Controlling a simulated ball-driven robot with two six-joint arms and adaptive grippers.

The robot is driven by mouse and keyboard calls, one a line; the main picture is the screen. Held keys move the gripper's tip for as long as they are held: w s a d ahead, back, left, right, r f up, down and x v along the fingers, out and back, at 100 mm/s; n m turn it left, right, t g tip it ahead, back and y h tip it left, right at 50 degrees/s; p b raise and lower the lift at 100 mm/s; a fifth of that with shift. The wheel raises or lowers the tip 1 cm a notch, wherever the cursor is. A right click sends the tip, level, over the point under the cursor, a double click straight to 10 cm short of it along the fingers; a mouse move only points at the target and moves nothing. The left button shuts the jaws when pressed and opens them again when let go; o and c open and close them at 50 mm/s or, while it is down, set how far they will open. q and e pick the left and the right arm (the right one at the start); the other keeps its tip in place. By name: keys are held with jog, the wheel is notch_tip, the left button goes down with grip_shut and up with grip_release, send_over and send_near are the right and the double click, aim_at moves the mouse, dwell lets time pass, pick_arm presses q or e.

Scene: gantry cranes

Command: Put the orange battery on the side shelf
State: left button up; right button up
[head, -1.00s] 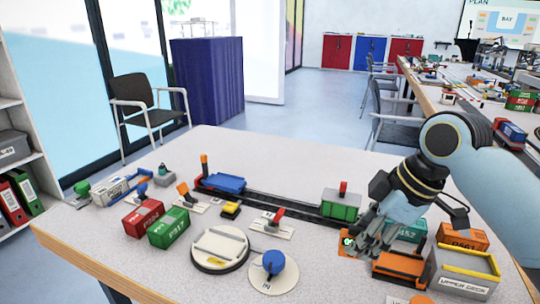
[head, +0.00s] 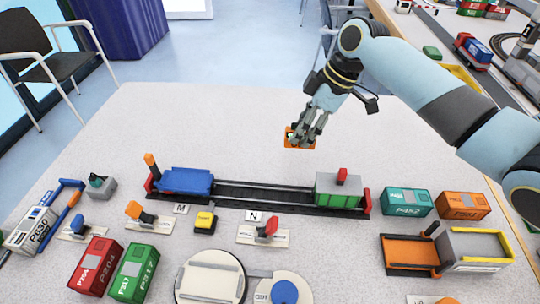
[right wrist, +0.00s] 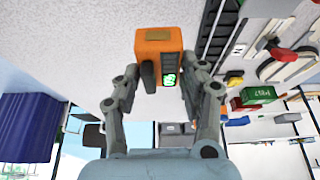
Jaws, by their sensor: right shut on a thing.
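The orange battery (head: 295,140) is a small orange block held up over the back part of the table in the head view. It also shows in the right wrist view (right wrist: 153,43), with a dark part and a small green display on its face. My right gripper (head: 302,134) is shut on it, with a finger on each side in the right wrist view (right wrist: 158,80). My left gripper is in neither view. The side shelf cannot be made out for certain in these views.
A track with a blue wagon (head: 186,181) and a green wagon (head: 338,190) crosses the table. Teal (head: 407,202) and orange (head: 462,206) containers stand at right, behind a grey tray (head: 475,246). Red (head: 95,266) and green (head: 133,273) containers stand front left. The table's back is clear.

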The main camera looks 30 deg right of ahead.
jog(key=a+f, duration=0.1)
jog(key=w+a+f, duration=0.1)
jog(key=a, duration=0.1)
jog(key=w+a+f, duration=0.1)
jog(key=a, duration=0.1)
jog(key=shift+a+f, duration=0.2)
jog(key=shift+a, duration=0.1)
jog(key=shift+f, duration=0.3)
notch_tip(320, 180, down, 3)
jog(key=shift+f, duration=0.2)
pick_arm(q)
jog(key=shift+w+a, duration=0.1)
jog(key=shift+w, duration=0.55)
pick_arm(e)
jog(key=shift+f, duration=0.1)
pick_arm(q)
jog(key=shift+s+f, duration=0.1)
pick_arm(e)
jog(key=o, duration=1.3)
jog(key=shift+f, duration=0.1)
